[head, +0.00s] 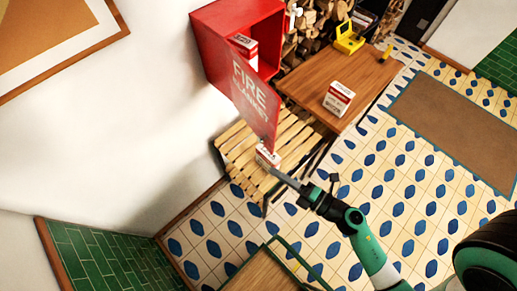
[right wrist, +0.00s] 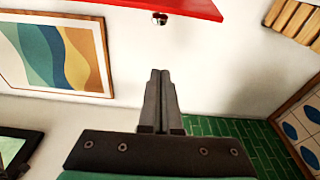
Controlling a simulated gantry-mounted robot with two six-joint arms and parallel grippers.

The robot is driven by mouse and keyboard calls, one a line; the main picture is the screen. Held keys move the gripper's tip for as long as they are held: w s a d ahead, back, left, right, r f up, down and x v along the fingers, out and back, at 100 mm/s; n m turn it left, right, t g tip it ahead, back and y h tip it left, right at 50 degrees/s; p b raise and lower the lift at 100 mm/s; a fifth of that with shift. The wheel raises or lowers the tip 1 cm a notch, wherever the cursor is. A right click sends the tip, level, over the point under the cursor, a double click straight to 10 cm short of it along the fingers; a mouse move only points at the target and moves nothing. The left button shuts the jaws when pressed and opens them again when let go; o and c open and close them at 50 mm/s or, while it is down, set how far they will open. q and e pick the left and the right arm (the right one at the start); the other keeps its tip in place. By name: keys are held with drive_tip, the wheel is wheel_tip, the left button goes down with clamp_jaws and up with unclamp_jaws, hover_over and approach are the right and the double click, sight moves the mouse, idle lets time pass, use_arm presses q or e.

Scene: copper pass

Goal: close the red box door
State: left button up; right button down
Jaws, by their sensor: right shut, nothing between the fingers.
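The red box (head: 207,40) is on the white wall, with its front open. Its door, lettered FIRE BLANKET (head: 255,98), stands swung out toward the lower right. My right gripper (head: 276,172) is shut and empty just below the door's lower corner, in front of a small white and red carton (head: 265,154). In the right wrist view its closed fingers (right wrist: 160,88) point up toward a red panel edge (right wrist: 130,8) with a small round metal knob (right wrist: 159,18). A gap shows between fingertips and panel. My left gripper is not in view.
A slatted wooden bench (head: 238,150) lies under the door. A wooden table (head: 310,80) to the right holds a carton (head: 338,98) and a yellow item (head: 349,38). Another carton (head: 244,44) is inside the box. Firewood (head: 316,30) is stacked behind.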

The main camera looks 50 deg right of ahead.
drive_tip(key=w, duration=1)
drive_tip(key=d, duration=0.1)
drive_tip(key=s+d+p, duration=0.1)
drive_tip(key=d, duration=0.1)
drive_tip(key=shift+d+r, duration=0.15)
drive_tip(key=shift+d, duration=0.1)
drive_tip(key=shift+d, duration=0.15)
